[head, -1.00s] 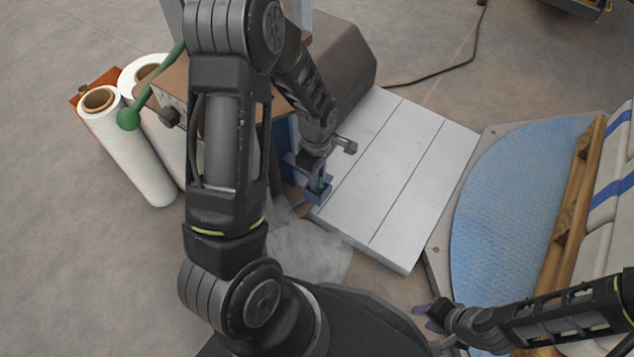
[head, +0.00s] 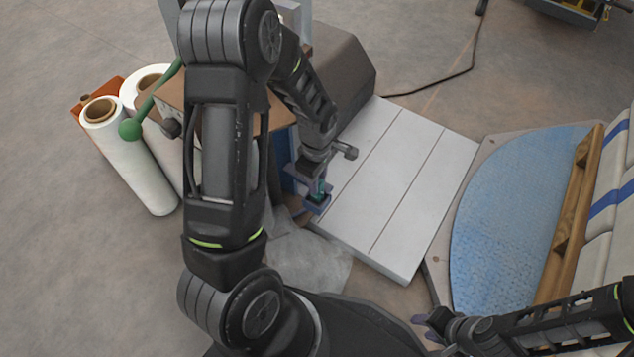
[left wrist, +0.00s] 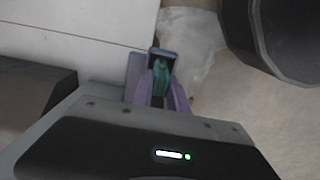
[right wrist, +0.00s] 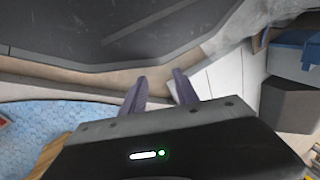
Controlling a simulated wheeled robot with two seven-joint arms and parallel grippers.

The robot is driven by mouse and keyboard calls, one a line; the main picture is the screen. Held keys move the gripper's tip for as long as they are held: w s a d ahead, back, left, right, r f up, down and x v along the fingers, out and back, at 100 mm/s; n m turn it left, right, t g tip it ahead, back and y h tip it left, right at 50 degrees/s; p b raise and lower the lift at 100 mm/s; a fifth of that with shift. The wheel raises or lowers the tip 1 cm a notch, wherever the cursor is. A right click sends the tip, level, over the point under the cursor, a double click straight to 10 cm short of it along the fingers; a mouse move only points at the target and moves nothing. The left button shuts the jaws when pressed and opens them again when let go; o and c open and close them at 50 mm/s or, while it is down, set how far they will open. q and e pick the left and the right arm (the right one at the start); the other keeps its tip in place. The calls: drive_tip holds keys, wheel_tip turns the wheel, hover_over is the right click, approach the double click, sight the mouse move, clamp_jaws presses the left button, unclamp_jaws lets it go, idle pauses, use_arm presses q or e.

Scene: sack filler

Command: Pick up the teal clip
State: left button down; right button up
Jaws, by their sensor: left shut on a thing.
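The teal clip (left wrist: 161,78) shows between the purple fingers of my left gripper (left wrist: 158,72) in the left wrist view. My left gripper is shut on it. In the head view my left gripper (head: 318,200) is beside the left edge of the white slatted platform (head: 395,185), and only a small bit of teal shows between its fingers. Most of the clip is hidden by the fingers. My right gripper (head: 428,322) is at the lower right of the head view. In the right wrist view its fingers (right wrist: 160,88) stand apart with nothing between them.
A blue box-like stand (head: 288,150) and a dark housing (head: 350,70) are close behind my left gripper. White rolls (head: 135,165) stand at the left. A blue textured mat (head: 505,220) and stacked sacks (head: 610,195) lie right. Clear plastic film (head: 310,262) lies on the floor.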

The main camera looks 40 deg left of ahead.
use_arm(q)
wheel_tip(320, 180, up, 6)
drive_tip(key=shift+f+p, duration=0.2)
drive_tip(key=shift+p, duration=0.8)
drive_tip(key=s+p, duration=1.2)
drive_tip(key=s, duration=0.6)
drive_tip(key=shift+d+f, duration=0.2)
drive_tip(key=shift+f, duration=0.05)
